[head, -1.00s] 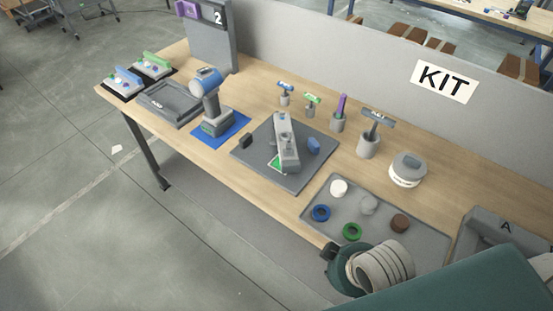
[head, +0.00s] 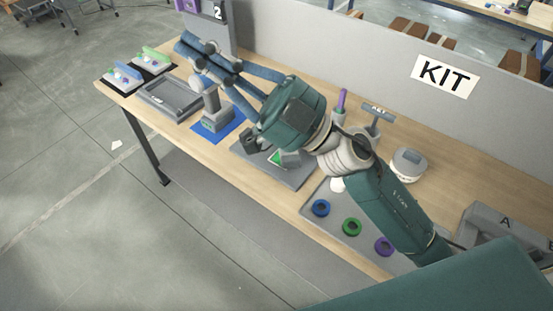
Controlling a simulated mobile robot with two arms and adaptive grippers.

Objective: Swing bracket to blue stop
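The grey bracket (head: 292,159) sits on the square dark-grey plate (head: 296,180). Only its near end shows, beside a green patch; my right gripper and wrist cover the rest. A dark block (head: 250,140) shows at the plate's left side. The blue stop is hidden behind my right arm. My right gripper (head: 190,58) reaches in from the lower right, above the plate. Its long blue fingers are extended and spread, pointing to the upper left over the drill (head: 214,112), and nothing shows between them. My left gripper is not in view.
A grey tray (head: 318,227) holds blue, green and purple rings. A T-handled tool in a holder (head: 370,135) and a round white-grey container (head: 407,166) stand right of my arm. A shallow grey tray (head: 160,108) lies left of the drill. A partition stands behind.

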